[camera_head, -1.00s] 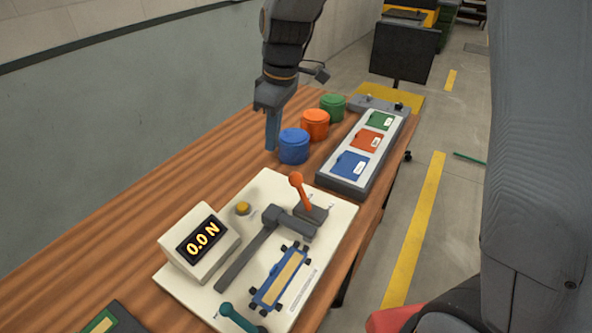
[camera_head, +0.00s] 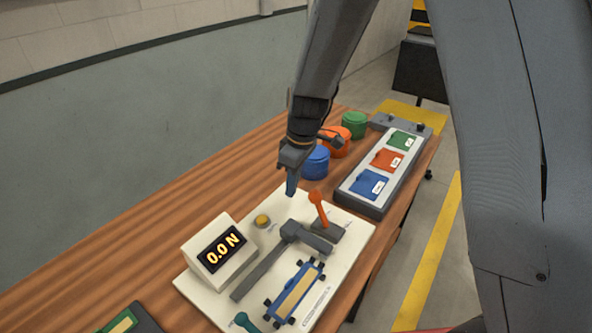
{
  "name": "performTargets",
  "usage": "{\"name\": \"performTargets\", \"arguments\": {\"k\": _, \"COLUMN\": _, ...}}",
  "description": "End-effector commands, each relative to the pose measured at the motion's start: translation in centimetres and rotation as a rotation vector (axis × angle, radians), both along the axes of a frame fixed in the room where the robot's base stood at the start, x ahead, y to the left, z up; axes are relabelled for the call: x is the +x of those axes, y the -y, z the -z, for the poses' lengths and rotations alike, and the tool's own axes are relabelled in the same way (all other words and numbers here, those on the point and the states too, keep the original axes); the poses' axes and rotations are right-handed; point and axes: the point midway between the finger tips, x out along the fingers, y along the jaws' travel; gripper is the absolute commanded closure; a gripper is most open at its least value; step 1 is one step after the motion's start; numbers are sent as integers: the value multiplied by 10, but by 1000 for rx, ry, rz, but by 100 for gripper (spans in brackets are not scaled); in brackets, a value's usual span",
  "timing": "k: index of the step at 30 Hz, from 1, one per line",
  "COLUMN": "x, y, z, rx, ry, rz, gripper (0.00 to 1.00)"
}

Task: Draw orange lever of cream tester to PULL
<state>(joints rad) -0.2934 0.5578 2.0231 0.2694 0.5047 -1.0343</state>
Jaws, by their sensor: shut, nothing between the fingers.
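The cream tester (camera_head: 346,222) lies on the wooden bench, with a display box (camera_head: 219,254) reading 0.0 N at its left. The orange lever (camera_head: 318,207) stands up from a dark block near the tester's far right, leaning a little left at its top. Any PULL marking is too small to read. My gripper (camera_head: 291,188) points down, shut and empty, just left of the orange lever's knob in the picture and apart from it. It is over the far edge of the tester.
Blue (camera_head: 314,162), orange (camera_head: 335,142) and green (camera_head: 354,124) round jars stand behind my gripper. A grey tray (camera_head: 376,211) with blue, orange and green cards lies at the right. The tester also carries a yellow button (camera_head: 262,221), a blue carriage (camera_head: 294,291) and a teal lever (camera_head: 244,321).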

Motion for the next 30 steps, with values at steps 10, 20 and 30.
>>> {"name": "performTargets", "arguments": {"k": 10, "x": -16, "y": 33, "z": -11, "rx": 0, "ry": 2, "rz": 2, "gripper": 100}}
{"name": "performTargets", "arguments": {"k": 20, "x": -17, "y": 42, "z": -10, "rx": 0, "ry": 2, "rz": 4, "gripper": 100}}
{"name": "performTargets", "arguments": {"k": 30, "x": -8, "y": 42, "z": -11, "rx": 32, "ry": 27, "rz": 8, "gripper": 100}}
